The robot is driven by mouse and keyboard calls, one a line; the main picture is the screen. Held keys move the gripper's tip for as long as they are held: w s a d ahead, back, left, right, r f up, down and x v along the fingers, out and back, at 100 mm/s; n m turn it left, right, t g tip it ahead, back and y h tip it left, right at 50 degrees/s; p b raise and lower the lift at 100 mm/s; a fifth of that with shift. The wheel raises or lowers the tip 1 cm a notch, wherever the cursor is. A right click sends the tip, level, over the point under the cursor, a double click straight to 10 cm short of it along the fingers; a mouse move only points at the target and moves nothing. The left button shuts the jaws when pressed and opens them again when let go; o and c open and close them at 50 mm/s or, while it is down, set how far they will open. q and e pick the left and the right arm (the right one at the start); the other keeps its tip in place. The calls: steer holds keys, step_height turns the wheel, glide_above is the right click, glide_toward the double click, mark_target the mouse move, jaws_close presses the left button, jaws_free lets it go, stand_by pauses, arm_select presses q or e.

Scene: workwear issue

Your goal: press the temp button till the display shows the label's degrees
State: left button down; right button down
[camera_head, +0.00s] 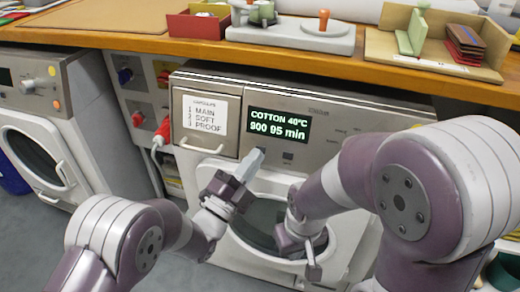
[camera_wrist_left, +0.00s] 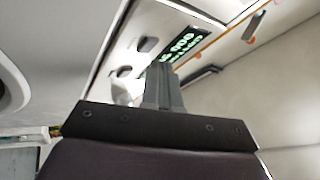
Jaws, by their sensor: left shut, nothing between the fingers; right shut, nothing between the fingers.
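The washing machine's dark display (camera_head: 279,125) reads "COTTON 40°C" and "900 95 min" in green. A small dark button (camera_head: 287,156) sits below it on the grey panel. My left gripper (camera_head: 256,155) is shut and empty, its tips just below the display's left end. In the left wrist view its fingers (camera_wrist_left: 162,70) overlap the lower edge of the display (camera_wrist_left: 188,43). Two dark buttons (camera_wrist_left: 148,44) show beside the display there. I cannot tell whether the tips touch the panel. My right gripper (camera_head: 313,266) is shut and empty, low before the round door. No label with degrees is readable.
The detergent drawer (camera_head: 207,139) carries a card reading "MAIN, SOFT, PROOF". A wooden counter (camera_head: 190,45) with trays and tools runs above the machine. Another washer (camera_head: 45,120) stands at left. My right arm covers the panel's right part.

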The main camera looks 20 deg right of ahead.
arm_select(q)
steer(key=shift+w+d+f+b, duration=0.15)
steer(key=shift+w+d+b, duration=0.1)
steer(key=shift+w+b, duration=0.15)
steer(key=shift+w+d+f+b, duration=0.1)
steer(key=shift+w+d+b, duration=0.1)
steer(key=shift+b, duration=0.15)
stand_by(0.6)
stand_by(0.3)
steer(key=shift+s+a+r+p, duration=0.2)
steer(key=shift+s+a+p, duration=0.1)
steer(key=shift+s+a, duration=0.25)
steer(key=shift+d, duration=0.1)
